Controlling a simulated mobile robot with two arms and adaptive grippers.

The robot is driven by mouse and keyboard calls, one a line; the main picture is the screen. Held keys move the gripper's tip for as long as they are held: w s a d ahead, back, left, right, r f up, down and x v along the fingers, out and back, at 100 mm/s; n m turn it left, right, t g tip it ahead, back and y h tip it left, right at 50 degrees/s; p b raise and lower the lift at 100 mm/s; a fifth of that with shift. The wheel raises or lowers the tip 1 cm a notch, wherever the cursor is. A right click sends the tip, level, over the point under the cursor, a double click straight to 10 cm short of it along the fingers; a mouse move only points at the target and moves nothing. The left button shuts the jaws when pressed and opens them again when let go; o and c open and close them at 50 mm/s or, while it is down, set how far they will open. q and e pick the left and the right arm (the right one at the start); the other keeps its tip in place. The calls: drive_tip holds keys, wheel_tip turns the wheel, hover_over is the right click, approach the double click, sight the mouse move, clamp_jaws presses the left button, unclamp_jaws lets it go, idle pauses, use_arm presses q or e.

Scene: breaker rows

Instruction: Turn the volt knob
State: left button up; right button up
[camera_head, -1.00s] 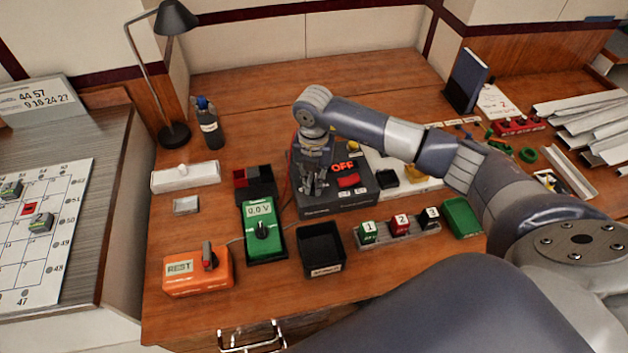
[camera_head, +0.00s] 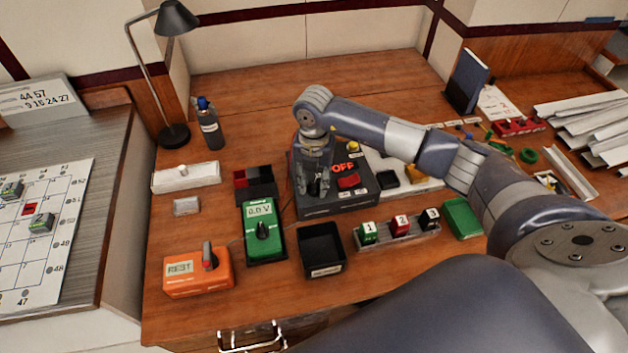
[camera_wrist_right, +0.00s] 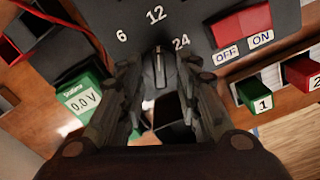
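The volt knob (camera_wrist_right: 160,68) is a dark bar knob on the black power box (camera_head: 362,197), with the marks 6, 12 and 24 around it in the right wrist view. It points roughly towards 12. My right gripper (camera_wrist_right: 165,85) is over the knob, pointing down, with its fingers apart on either side of it. Whether the fingers touch the knob I cannot tell. In the head view my right gripper (camera_head: 314,190) hides the knob. The box's red switch (camera_head: 348,181) sits to the right, below a lit red OFF sign (camera_head: 343,167). My left gripper is not in view.
A green meter (camera_head: 264,230) reading 0.0 V stands left of the box. An orange REST device (camera_head: 198,273), an empty black bin (camera_head: 322,268) and a rack of numbered blocks (camera_head: 398,239) stand in front. A bottle (camera_head: 209,128) and lamp (camera_head: 173,135) are behind left.

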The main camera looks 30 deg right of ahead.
sight(314, 185)
wheel_tip(314, 185, up, 12)
idle(0.4)
idle(0.4)
